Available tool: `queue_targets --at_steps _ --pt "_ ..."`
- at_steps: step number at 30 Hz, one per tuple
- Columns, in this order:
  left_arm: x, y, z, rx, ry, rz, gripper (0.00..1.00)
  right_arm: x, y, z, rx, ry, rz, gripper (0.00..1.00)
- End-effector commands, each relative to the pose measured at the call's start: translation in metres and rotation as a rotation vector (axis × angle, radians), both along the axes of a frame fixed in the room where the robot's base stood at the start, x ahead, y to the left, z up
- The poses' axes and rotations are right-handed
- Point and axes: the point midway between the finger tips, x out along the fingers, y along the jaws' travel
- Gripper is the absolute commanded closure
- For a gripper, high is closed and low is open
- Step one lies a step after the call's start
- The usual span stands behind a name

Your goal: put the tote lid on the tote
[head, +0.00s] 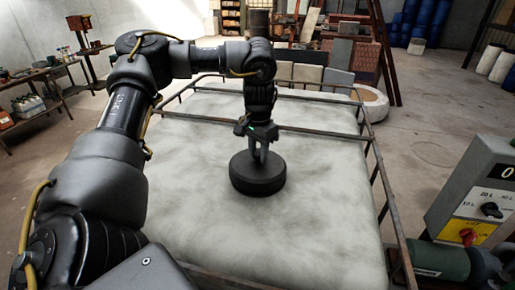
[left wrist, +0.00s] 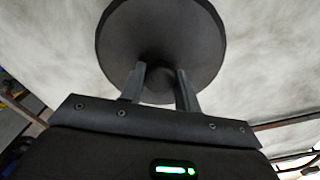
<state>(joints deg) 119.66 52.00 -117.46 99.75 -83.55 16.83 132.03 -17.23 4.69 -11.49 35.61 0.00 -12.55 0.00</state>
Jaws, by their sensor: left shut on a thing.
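The tote lid (head: 257,182) is a thick black disc at the middle of the tote's top. The tote (head: 185,205) is a large, pale, mottled block inside a rusty bar cage. My left gripper (head: 261,153) points down from above and is shut on the lid's small central knob. My right gripper is out of view.
Cage bars (head: 375,165) run around the tote's top edges, with one crossing behind the lid. A control box (head: 485,200) with a yellow panel stands at the right. The tote's top around the lid is clear.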

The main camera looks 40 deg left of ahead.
Motion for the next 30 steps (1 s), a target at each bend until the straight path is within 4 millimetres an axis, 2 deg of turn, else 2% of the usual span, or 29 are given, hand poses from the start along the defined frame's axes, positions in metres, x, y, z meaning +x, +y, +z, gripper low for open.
queue_targets --at_steps 1,4,13,30 --pt "0.0 0.0 0.0 0.0 -0.001 0.0 1.0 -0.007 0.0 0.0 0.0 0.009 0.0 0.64" --pt "0.0 0.0 0.001 0.0 -0.001 0.0 1.0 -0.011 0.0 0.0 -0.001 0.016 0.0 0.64" --pt "0.0 0.0 0.001 0.0 -0.001 0.001 1.0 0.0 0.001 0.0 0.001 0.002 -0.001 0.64" --pt "0.003 0.0 0.001 0.0 -0.001 0.0 1.0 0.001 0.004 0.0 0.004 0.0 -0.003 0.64"
